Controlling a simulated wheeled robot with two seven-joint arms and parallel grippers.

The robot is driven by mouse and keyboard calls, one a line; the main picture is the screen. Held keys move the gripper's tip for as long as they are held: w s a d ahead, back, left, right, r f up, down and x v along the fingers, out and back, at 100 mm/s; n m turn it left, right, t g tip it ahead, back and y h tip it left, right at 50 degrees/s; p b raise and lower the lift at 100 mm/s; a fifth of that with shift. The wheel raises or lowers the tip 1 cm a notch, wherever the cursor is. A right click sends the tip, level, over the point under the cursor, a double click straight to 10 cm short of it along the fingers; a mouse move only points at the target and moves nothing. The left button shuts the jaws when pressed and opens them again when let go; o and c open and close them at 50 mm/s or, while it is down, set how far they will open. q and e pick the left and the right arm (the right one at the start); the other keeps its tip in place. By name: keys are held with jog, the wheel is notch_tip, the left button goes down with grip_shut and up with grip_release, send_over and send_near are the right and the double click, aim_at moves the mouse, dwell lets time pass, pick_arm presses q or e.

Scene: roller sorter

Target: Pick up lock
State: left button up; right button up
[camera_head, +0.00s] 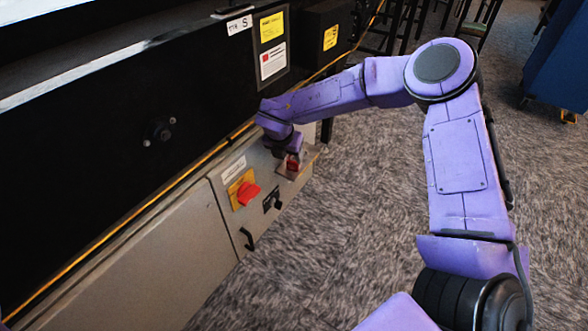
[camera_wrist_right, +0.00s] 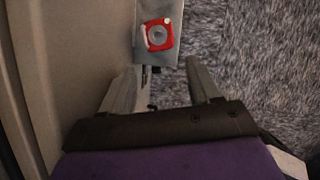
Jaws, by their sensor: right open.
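The lock appears to be a small red square piece with a grey round middle (camera_wrist_right: 158,35), on a narrow grey ledge (camera_wrist_right: 152,58) in the right wrist view. In the head view it shows as a small red item (camera_head: 292,165) at the end of the grey cabinet, partly hidden by my right gripper (camera_head: 284,151). In the wrist view my right gripper (camera_wrist_right: 161,70) has its two fingers spread apart with nothing between them. The lock lies just beyond the fingertips, roughly in line with the gap. My left gripper is in neither view.
The grey cabinet (camera_head: 150,270) carries a red rotary switch on a yellow plate (camera_head: 246,192), a black knob (camera_head: 273,202) and a black handle (camera_head: 248,238). A black machine (camera_head: 110,150) rises above it. The carpet (camera_head: 370,220) to the right is open.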

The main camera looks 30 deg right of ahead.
aim_at(292, 162)
jog(key=b+x, duration=0.3)
jog(key=x, duration=0.4)
jog(key=shift+d+f, duration=0.15)
jog(key=shift+d, duration=0.15)
jog(key=shift+w+d+f, duration=0.1)
jog(key=shift+w+f, duration=0.05)
jog(key=shift+f, duration=0.15)
jog(key=shift+r, duration=0.2)
jog(key=c, duration=0.8)
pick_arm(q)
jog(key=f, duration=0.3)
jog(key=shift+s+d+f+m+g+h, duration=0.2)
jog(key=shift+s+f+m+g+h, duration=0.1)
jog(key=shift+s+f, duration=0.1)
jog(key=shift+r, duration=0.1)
